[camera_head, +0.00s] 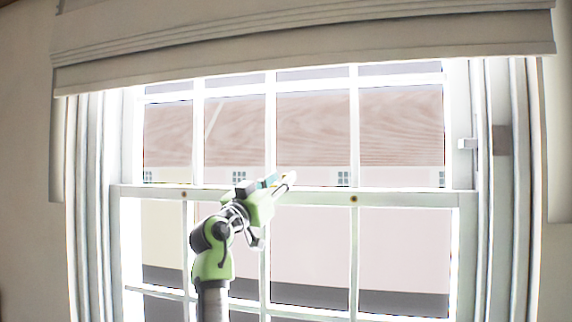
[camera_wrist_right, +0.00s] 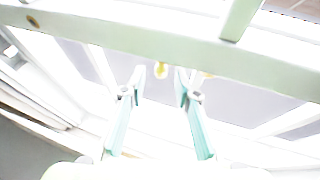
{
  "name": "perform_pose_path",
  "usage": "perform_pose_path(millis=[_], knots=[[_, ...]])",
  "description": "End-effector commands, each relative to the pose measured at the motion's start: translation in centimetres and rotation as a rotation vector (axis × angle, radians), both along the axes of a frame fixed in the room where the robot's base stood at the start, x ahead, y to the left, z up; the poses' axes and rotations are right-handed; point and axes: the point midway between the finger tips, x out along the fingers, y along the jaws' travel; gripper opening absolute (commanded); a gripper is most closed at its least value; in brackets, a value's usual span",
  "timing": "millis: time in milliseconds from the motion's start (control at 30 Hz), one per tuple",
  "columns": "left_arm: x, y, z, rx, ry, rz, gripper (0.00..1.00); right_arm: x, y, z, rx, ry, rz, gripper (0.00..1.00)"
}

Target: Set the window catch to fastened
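The sash window (camera_head: 405,197) fills the middle of the head view, with a pale rail across it. My right gripper (camera_head: 277,212) is in front of this rail, near its middle, and hides part of it. In the right wrist view its two teal fingers (camera_wrist_right: 160,76) are apart, with nothing held between them. My left gripper is not in view.
A pale blind (camera_head: 300,45) hangs across the window top. Small brown spots (camera_head: 354,199) mark the rail on both sides of my gripper. A grey metal piece (camera_head: 485,145) sits on the right frame. The panes right of my arm are unobstructed.

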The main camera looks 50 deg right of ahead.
Motion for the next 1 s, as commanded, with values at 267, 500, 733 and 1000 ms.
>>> perform_pose_path(millis=[267,500,733,1000], knots=[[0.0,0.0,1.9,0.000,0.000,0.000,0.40,0.3,-2.8,1.2,0.001,0.002,-0.001,0.29],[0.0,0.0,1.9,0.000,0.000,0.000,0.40,0.3,-3.1,1.2,0.000,0.000,0.001,0.29],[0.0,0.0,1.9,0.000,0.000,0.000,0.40,0.3,-3.1,1.2,0.000,0.000,0.001,0.00],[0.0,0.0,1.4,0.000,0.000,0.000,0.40,0.3,-3.3,1.0,0.003,-0.001,0.027,0.00]])
